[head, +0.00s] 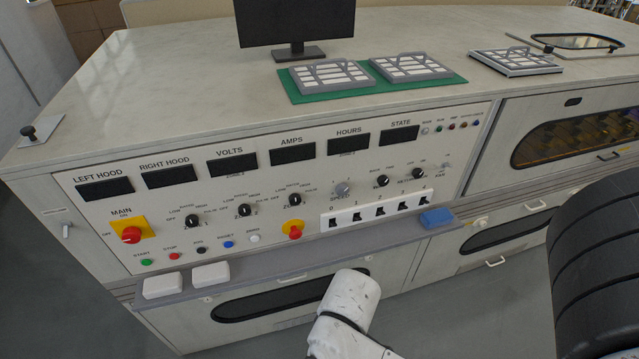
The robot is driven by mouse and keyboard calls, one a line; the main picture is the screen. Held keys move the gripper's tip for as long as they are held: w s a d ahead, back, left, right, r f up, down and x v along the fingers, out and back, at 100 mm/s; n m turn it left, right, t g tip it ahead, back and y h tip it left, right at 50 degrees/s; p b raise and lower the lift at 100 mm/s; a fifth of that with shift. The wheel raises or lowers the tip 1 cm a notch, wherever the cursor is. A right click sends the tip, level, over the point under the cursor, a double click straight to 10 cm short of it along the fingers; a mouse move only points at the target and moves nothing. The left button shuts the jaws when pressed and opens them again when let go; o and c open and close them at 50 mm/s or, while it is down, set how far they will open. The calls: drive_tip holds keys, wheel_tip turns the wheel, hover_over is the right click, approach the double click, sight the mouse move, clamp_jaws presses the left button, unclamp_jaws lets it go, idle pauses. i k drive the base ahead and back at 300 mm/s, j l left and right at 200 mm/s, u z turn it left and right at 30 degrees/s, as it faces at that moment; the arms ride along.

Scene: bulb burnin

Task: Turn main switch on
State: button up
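The main switch (131,236) is a red rotary knob on a yellow plate at the left end of the console's front panel (75,205). The word MAIN stands above it, with ON at its top and OFF at its left. I cannot tell which mark the knob points to. A white, scuffed link of my arm (348,300) reaches up from the bottom middle, in front of the lower cabinet and to the right of the switch. My gripper's fingers do not show.
A second red knob on yellow (294,231) sits mid-panel. Coloured buttons (173,256) line the panel's bottom edge. A grey ledge (260,258) juts out below, holding white blocks (163,285) and a blue block (437,217). A large dark ribbed object (600,270) fills the right edge.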

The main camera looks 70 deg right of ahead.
sight(130, 236)
drive_tip(key=i+l+u, duration=0.7)
drive_tip(key=l, duration=0.15)
